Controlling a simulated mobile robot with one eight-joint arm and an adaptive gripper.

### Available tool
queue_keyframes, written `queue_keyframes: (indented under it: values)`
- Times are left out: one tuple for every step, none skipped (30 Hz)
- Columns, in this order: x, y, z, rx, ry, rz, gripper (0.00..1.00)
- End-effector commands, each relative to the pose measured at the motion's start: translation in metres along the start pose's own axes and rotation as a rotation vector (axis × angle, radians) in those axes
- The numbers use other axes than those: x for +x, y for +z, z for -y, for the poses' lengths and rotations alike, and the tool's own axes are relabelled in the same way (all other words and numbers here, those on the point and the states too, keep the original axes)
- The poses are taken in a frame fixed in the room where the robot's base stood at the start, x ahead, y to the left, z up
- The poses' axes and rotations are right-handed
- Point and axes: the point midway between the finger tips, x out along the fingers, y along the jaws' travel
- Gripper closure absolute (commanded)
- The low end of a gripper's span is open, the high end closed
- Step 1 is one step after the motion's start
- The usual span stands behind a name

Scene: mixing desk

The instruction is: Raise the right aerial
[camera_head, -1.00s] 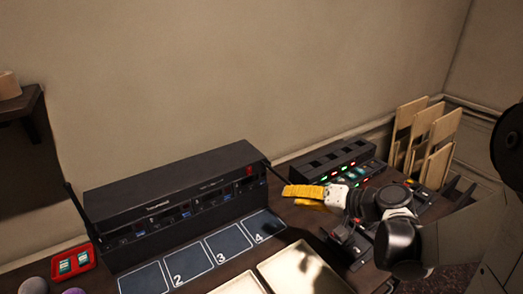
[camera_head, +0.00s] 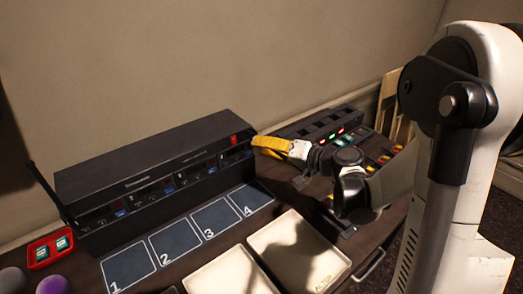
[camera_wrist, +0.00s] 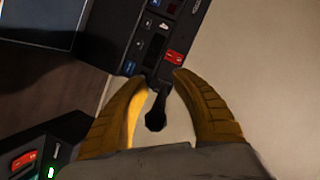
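The black receiver box (camera_head: 150,165) stands on the desk. Its left aerial (camera_head: 52,193) sticks up at the left end, tilted outward. The right aerial (camera_wrist: 156,116) shows in the wrist view as a short dark rod with a knobbed tip, beside the box's end. My gripper (camera_wrist: 163,77) has its two yellow fingers on either side of this aerial, with a gap left between the fingertips. I cannot tell whether either finger touches it. In the head view, my gripper (camera_head: 254,143) is at the box's right end and the right aerial is hidden.
Numbered pads (camera_head: 175,243) lie before the box, with pale trays (camera_head: 300,252) nearer. A charger with lit lamps (camera_head: 325,135) stands right of my gripper, close to my wrist. A red tray (camera_head: 40,257) is at the left. The wall is close behind.

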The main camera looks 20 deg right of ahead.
Motion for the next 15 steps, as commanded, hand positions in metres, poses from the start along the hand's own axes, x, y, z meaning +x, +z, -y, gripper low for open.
queue_keyframes:
  values:
    - [0.0032, 0.0006, -0.0002, 0.0, 0.0, 0.001, 0.68]
    - [0.0043, 0.0005, 0.0, 0.0, 0.0, 0.0, 0.68]
    - [0.0051, 0.0003, 0.0002, 0.0, 0.0, 0.0, 0.68]
    - [0.0054, 0.0002, 0.0003, 0.0, 0.0, 0.0, 0.68]
    - [0.0055, 0.0001, 0.0004, 0.0, 0.0, 0.0, 0.68]
    - [0.0054, 0.0, 0.0005, 0.0, 0.0, -0.001, 0.68]
    - [0.0053, -0.0001, 0.0006, 0.0, 0.0, -0.001, 0.68]
    - [0.0053, -0.0001, 0.0006, 0.0, 0.0, -0.001, 0.68]
    - [0.0052, -0.0001, 0.0006, 0.0, 0.0, -0.001, 0.68]
    - [0.0051, -0.0001, 0.0006, 0.0, 0.0, -0.001, 0.68]
    - [0.0051, -0.0001, 0.0006, 0.0, 0.0, -0.001, 0.75]
    - [0.0051, -0.0001, 0.0006, 0.0, 0.0, -0.001, 0.87]
    - [0.005, -0.0001, 0.0006, 0.0, 0.0, -0.001, 0.96]
    - [0.005, -0.0001, 0.0006, 0.0, 0.0, -0.001, 1.0]
    - [0.005, -0.0001, 0.0006, 0.0, 0.0, 0.0, 1.0]
